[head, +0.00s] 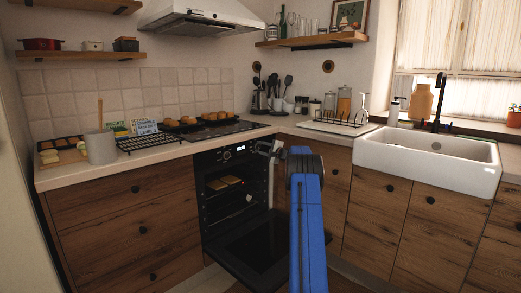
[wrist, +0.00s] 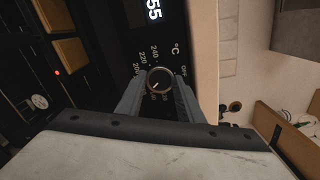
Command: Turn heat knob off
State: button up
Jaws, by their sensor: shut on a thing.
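The heat knob (wrist: 160,80) is a round dark knob with a light rim on the oven's black control panel. In the wrist view its white mark points to the lower left, away from the "OFF" print at its upper right. Temperature numbers such as 220 and 240 ring it. My gripper (wrist: 159,86) has one finger on each side of the knob and is shut on it. In the head view my gripper (head: 264,150) is at the right end of the oven's panel and hides this knob.
The oven (head: 222,185) has its door (head: 262,255) folded down open, with food on a rack inside. A lit display (wrist: 153,10) is partly in the wrist view. The counter (head: 190,147) above holds trays and a pot (head: 101,147). The sink (head: 428,158) is to the right.

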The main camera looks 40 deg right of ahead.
jog(key=n, duration=0.7)
jog(key=shift+f, duration=0.15)
jog(key=n, duration=0.7)
jog(key=shift+n, duration=0.4)
jog(key=n, duration=0.3)
jog(key=shift+n, duration=0.3)
jog(key=n, duration=0.3)
jog(key=shift+n, duration=0.3)
jog(key=n, duration=0.6)
jog(key=shift+n, duration=0.4)
jog(key=o, duration=1.1)
